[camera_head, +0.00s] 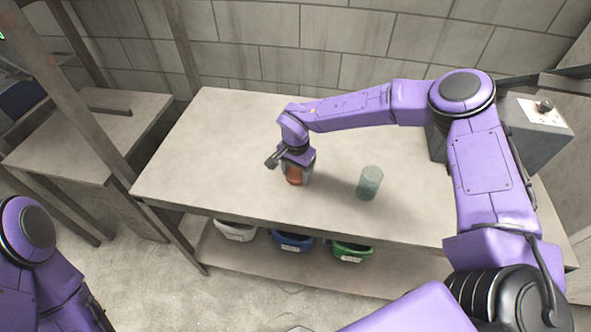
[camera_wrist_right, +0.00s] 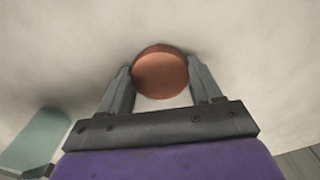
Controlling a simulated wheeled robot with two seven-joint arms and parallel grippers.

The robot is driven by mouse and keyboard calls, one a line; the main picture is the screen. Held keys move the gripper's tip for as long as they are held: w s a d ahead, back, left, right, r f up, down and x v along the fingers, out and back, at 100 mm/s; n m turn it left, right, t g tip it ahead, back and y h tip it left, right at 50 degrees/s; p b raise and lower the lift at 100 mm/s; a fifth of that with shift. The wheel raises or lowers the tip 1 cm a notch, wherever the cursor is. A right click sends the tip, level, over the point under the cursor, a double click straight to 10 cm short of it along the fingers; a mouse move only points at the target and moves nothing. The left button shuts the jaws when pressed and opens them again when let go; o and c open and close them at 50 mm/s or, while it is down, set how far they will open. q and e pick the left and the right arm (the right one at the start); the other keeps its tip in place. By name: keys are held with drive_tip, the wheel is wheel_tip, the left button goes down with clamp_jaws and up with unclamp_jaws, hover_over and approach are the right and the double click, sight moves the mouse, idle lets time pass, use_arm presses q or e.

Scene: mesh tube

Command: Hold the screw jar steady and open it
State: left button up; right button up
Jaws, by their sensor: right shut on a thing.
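The screw jar (camera_head: 295,176) stands on the table left of its middle in the head view; a reddish-brown part of it shows below my right gripper (camera_head: 296,163). In the right wrist view the jar's round copper-brown top (camera_wrist_right: 161,75) lies between the two grey fingers of my right gripper (camera_wrist_right: 160,78). The right gripper is shut on the jar, one finger on each side. Much of the jar is hidden by the gripper. My left arm shows at the lower left of the head view, but its gripper is out of view.
A greenish translucent mesh tube (camera_head: 369,183) stands upright on the table (camera_head: 220,135), right of the jar; it also shows in the wrist view (camera_wrist_right: 37,143). White (camera_head: 236,230), blue (camera_head: 293,241) and green (camera_head: 351,250) bins sit on the shelf below. The table's left part is clear.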

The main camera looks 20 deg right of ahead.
drive_tip(key=shift+f, duration=0.1)
drive_tip(key=o, duration=1.2)
